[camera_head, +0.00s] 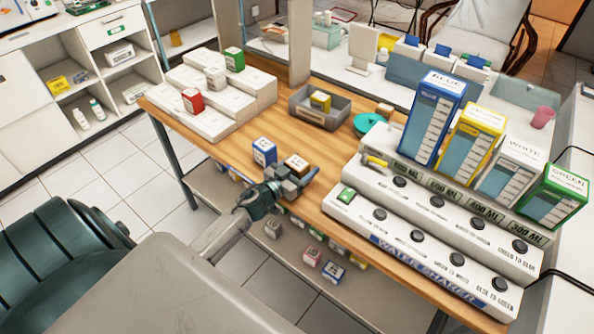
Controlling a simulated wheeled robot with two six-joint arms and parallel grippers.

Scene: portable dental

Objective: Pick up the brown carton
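The brown carton (297,162) is a small box with a white label on top. It stands on the wooden table near its front left edge, just right of a blue and white carton (264,152). My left gripper (292,176) is at the near side of the brown carton, with its fingers spread apart and the carton at its mouth. The gripper hides the lower front of the carton, so I cannot tell whether the fingers touch it. My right gripper is not in view.
A white stepped stand (215,118) holds a red (193,101), a white (215,78) and a green carton (234,59). A grey tray (298,106) holds a yellow carton (320,100). A white water shaker machine (420,262) with tall coloured containers fills the right. A lower shelf holds several small cartons.

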